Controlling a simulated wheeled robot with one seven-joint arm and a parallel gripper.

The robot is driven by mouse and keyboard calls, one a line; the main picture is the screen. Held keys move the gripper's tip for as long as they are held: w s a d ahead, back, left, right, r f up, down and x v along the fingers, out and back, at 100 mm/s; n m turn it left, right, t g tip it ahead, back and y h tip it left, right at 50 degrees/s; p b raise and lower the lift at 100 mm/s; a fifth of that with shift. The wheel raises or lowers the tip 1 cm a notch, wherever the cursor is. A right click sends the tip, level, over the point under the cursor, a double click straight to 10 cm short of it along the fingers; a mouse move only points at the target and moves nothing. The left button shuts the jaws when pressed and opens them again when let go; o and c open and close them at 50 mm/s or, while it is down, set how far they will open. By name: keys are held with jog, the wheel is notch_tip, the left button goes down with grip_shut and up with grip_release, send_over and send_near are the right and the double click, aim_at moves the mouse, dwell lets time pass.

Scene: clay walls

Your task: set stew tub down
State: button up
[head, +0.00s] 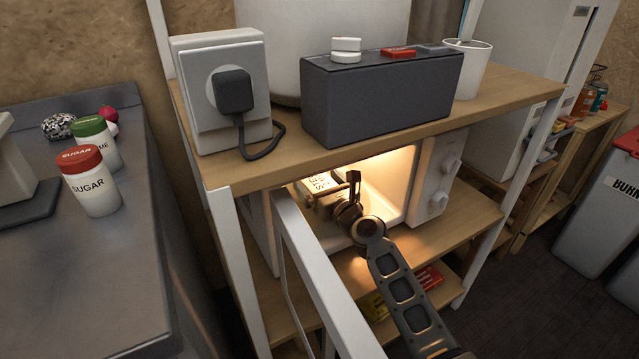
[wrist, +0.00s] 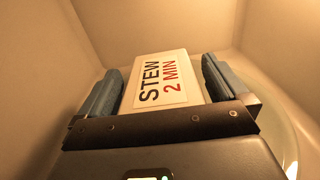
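The stew tub (wrist: 165,80) has a pale lid with a label reading "STEW 2 MIN". It fills the gap between the two blue-grey fingers of my gripper (wrist: 163,92) in the wrist view. In the head view my gripper (head: 336,192) reaches inside the lit, open microwave (head: 432,178), and part of the tub (head: 318,184) shows at its far end. The tub's underside is hidden, so I cannot tell whether it touches the microwave floor. A curved rim, perhaps the turntable (wrist: 290,150), shows at the lower right of the wrist view.
The open microwave door (head: 318,278) stands left of my arm. The shelf (head: 520,92) above holds a dark grey box (head: 380,95), a white cup (head: 468,70) and a plug socket block (head: 222,95). A counter (head: 90,270) with a sugar jar (head: 92,185) is at left.

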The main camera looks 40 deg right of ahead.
jog(key=shift+r, duration=0.2)
jog(key=p+v, duration=0.1)
jog(key=v, duration=1.1)
jog(key=shift+s+a, duration=0.1)
